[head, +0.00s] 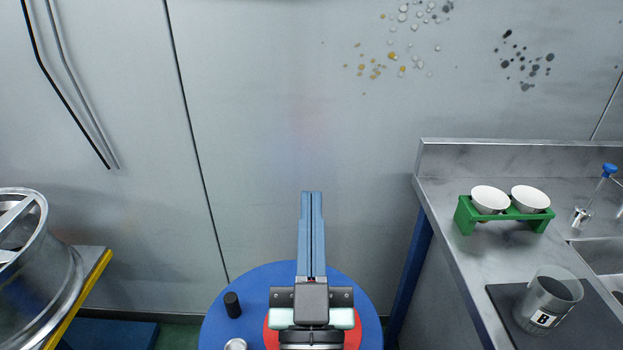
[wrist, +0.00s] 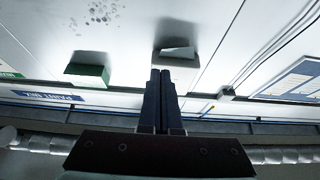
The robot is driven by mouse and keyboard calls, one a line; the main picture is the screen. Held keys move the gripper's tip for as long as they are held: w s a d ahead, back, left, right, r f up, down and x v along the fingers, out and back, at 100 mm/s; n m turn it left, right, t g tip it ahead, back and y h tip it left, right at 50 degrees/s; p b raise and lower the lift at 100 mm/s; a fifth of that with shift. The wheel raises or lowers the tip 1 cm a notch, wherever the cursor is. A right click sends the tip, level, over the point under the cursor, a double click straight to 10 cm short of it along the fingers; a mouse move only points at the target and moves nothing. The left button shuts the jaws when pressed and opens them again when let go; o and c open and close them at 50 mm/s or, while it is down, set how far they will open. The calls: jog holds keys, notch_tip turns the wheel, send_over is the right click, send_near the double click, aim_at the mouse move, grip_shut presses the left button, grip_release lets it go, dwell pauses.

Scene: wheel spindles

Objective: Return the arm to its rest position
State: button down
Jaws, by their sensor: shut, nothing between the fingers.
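My gripper shows in the head view (head: 311,204) at the bottom middle, with its two long blue-grey fingers pressed together and pointing away toward the wall. Nothing is between them. In the wrist view, the dark fingers (wrist: 162,78) are also together and empty. They point toward a pale surface with a white box (wrist: 176,55) and a green box (wrist: 88,75) on it. The gripper touches nothing that I can see.
A round blue top (head: 225,325) with a black cylinder (head: 232,304) is beneath my gripper. At right, a steel counter (head: 440,215) holds a green rack (head: 466,217) with white cups and a beaker marked B (head: 545,300). A metal wheel (head: 70,285) stands at left.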

jog(key=s+r+t+p, duration=0.2)
jog(key=r+p, duration=0.6)
jog(key=r, duration=1.4)
jog(key=s+r+t+p, duration=0.2)
jog(key=s+r+p, duration=0.4)
jog(key=r, duration=1.6)
jog(key=p, duration=0.2)
jog(key=shift+r+p, duration=0.3)
jog(key=shift+r, duration=0.1)
